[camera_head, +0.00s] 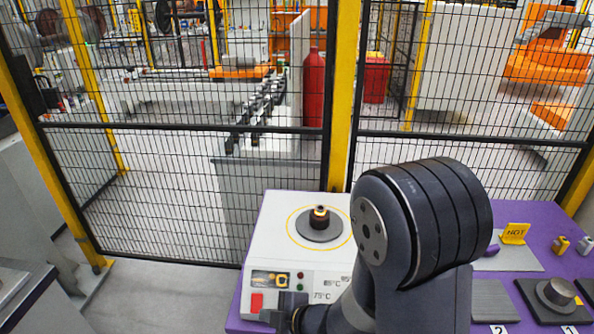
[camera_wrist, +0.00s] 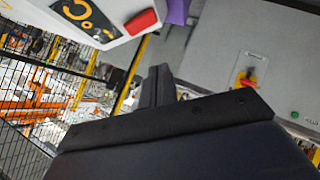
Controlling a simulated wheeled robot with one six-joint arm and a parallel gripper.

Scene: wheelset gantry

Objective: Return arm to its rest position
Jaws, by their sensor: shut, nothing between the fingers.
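My arm reaches up and bends over at the right of centre in the head view, and its dark links cover part of the table. My gripper (camera_wrist: 158,80) shows in the wrist view as dark fingers closed together, with nothing between them. In the head view, the dark end of my arm is low in front of the white heater's front panel. The white heater (camera_head: 265,215) carries a dark round plate with a small ring-like part (camera_head: 319,217) on it. Its red button (camera_head: 257,302) also shows in the wrist view (camera_wrist: 141,22), apart from the fingers.
A purple table (camera_head: 571,224) holds a yellow HOT sign (camera_head: 514,233), a grey plate (camera_head: 494,301) and a dark block with a round metal part (camera_head: 558,293). Mesh fencing with a yellow post (camera_head: 343,100) stands behind. Floor is clear at lower left.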

